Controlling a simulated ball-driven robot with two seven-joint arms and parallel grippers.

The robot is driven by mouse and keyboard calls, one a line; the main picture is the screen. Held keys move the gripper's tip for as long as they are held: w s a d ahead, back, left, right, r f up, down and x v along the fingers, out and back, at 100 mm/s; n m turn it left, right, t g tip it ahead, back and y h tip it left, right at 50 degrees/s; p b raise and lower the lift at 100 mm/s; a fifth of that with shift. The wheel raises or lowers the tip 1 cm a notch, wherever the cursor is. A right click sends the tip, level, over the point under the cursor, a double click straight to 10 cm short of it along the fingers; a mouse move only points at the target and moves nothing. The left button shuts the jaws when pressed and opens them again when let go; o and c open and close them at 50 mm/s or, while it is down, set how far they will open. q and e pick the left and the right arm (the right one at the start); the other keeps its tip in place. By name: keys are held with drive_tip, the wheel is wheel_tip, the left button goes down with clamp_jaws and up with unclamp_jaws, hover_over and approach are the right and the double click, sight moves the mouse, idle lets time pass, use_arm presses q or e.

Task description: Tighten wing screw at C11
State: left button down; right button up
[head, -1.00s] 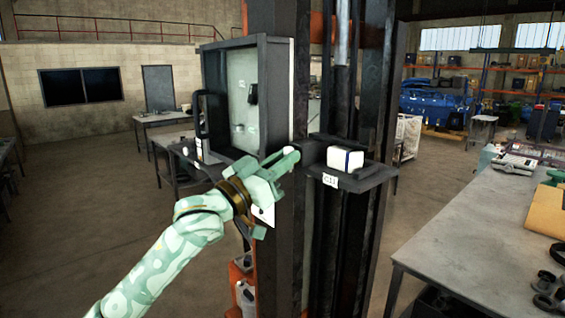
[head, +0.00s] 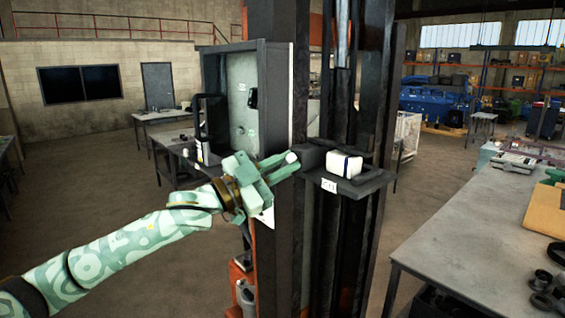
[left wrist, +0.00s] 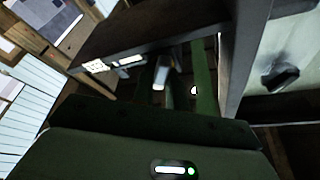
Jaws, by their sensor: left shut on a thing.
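The C11 label (head: 329,186) is on the front of a dark shelf bracket (head: 368,185) mounted on the dark upright column. My left gripper (head: 292,160) is at the left end of this bracket, its fingers shut on the small wing screw there. The screw is mostly hidden by the fingers, so its angle cannot be told. In the left wrist view, the green fingers (left wrist: 192,85) reach in beneath a dark plate, with a pale piece beside them. My right gripper is not in view.
A white box with a dark band (head: 344,164) sits on the bracket. Left of the column is an open dark cabinet (head: 277,100). A grey workbench (head: 450,235) with parts stands at the right.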

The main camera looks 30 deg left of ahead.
use_arm(q)
drive_tip(key=shift+r, duration=0.15)
drive_tip(key=m+g, duration=0.1)
drive_tip(key=m, duration=0.2)
drive_tip(key=shift+a+r+h, duration=0.1)
drive_tip(key=shift+h, duration=0.3)
drive_tip(key=shift+m+g, duration=0.5)
drive_tip(key=shift+m, duration=0.7)
drive_tip(key=shift+m+g, duration=0.3)
drive_tip(key=shift+m, duration=0.5)
drive_tip(key=shift+m+g, duration=0.5)
drive_tip(key=shift+m, duration=1.1)
